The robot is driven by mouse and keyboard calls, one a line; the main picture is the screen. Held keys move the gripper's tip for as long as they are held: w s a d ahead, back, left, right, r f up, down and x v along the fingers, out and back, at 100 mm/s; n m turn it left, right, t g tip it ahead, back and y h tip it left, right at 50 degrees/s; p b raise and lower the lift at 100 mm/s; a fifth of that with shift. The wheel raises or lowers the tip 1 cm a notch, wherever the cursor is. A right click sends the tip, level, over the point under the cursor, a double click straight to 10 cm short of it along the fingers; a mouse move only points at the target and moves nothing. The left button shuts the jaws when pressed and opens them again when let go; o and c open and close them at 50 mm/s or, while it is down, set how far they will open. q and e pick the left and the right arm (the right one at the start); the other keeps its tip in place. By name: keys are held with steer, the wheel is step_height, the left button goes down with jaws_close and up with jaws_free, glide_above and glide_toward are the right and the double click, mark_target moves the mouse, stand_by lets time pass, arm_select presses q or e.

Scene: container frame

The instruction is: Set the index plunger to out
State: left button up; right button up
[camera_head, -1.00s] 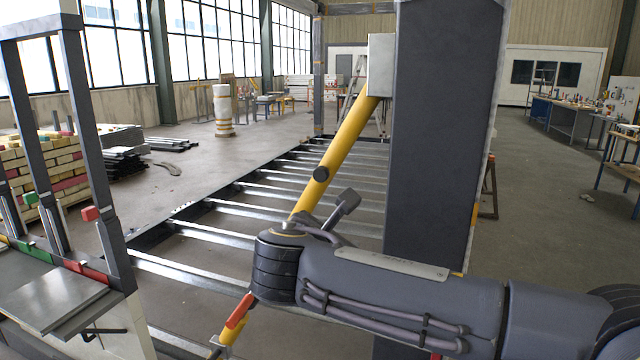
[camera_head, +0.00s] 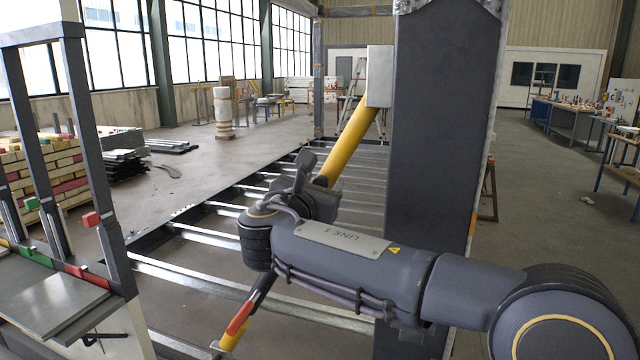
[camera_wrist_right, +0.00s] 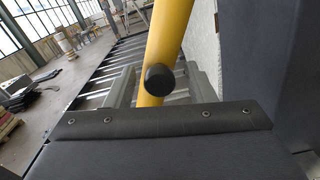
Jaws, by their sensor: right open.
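The index plunger shows as a round black knob (camera_wrist_right: 158,79) on the side of a slanted yellow tube (camera_wrist_right: 167,35) in the right wrist view. The yellow tube also shows in the head view (camera_head: 352,143), where my right gripper and arm cover the knob. My right gripper (camera_head: 308,172) is open, close in front of the tube. In the right wrist view its two grey fingers (camera_wrist_right: 160,72) stand on the left and right of the knob, apart from it. I cannot tell how far the plunger sticks out. My left gripper is not in view.
A wide dark post (camera_head: 440,150) stands just right of the tube. A grey box (camera_head: 380,76) sits at the tube's top. Metal cross rails (camera_head: 250,285) lie low behind my arm. A dark frame with red and green blocks (camera_head: 90,218) stands at the left.

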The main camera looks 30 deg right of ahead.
steer(key=shift+c, duration=0.2)
jaws_close()
steer(key=shift+v, duration=0.8)
steer(key=shift+o, duration=0.2)
jaws_free()
steer(key=shift+s+a, duration=0.1)
steer(key=b+v, duration=0.1)
steer(key=v, duration=0.6)
steer(key=shift+s+a, duration=0.25)
steer(key=shift+s, duration=0.05)
